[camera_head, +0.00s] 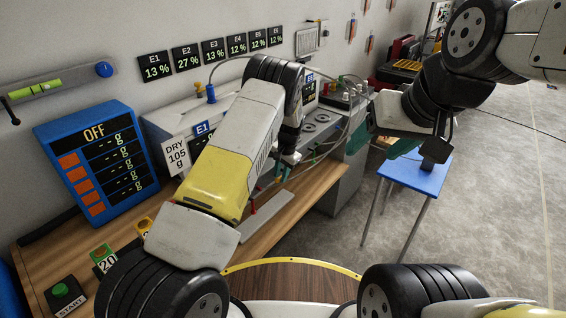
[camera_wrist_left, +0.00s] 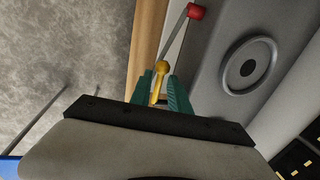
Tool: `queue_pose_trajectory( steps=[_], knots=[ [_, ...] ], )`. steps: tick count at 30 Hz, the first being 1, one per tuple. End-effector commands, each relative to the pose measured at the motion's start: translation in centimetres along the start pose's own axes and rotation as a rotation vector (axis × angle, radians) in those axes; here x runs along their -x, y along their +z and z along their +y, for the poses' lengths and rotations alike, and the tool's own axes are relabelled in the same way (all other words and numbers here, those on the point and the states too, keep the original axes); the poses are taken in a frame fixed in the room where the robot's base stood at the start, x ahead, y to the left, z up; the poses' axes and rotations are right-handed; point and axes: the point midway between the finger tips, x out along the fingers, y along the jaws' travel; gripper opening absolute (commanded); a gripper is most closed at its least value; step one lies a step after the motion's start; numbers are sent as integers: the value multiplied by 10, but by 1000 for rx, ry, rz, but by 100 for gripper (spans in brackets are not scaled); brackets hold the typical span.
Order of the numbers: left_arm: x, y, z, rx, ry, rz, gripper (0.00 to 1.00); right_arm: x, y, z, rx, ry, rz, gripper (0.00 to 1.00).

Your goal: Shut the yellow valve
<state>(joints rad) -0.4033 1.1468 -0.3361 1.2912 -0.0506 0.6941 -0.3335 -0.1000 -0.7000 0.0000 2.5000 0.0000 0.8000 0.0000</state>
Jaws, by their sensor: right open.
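In the left wrist view a yellow valve handle (camera_wrist_left: 161,72) with a round knob stands between the two teal fingers of my left gripper (camera_wrist_left: 160,84). The fingers are close on both sides of it; whether they press on it cannot be made out. In the head view my left gripper (camera_head: 283,172) is low in front of the grey bench device, and its wrist and arm hide much of the area there.
A red-tipped lever (camera_wrist_left: 195,12) lies just beyond the yellow handle. A round grey fitting (camera_wrist_left: 247,66) is to its right. In the head view a blue scale display (camera_head: 95,160) stands on the wooden bench (camera_head: 310,195). A blue stool (camera_head: 425,178) stands on open floor.

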Motion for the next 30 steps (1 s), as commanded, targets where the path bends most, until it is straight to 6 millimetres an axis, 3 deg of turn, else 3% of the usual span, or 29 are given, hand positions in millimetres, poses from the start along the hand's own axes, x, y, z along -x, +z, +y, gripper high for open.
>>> queue_pose_trajectory(
  steps=[5, 9, 30],
  knots=[
    [0, 0, 0, 0, 0, 0, 22, 0, 0, 0, 0, 0, 0, 64],
    [0, 0, 0, 0, 0, 0, 0, 0, 0, 0, 0, 0, 0, 64],
    [-2, 4, 0, 0, 2, -11, 0, 0, 0, 0, 0, 0, 0, 64]
  ],
)
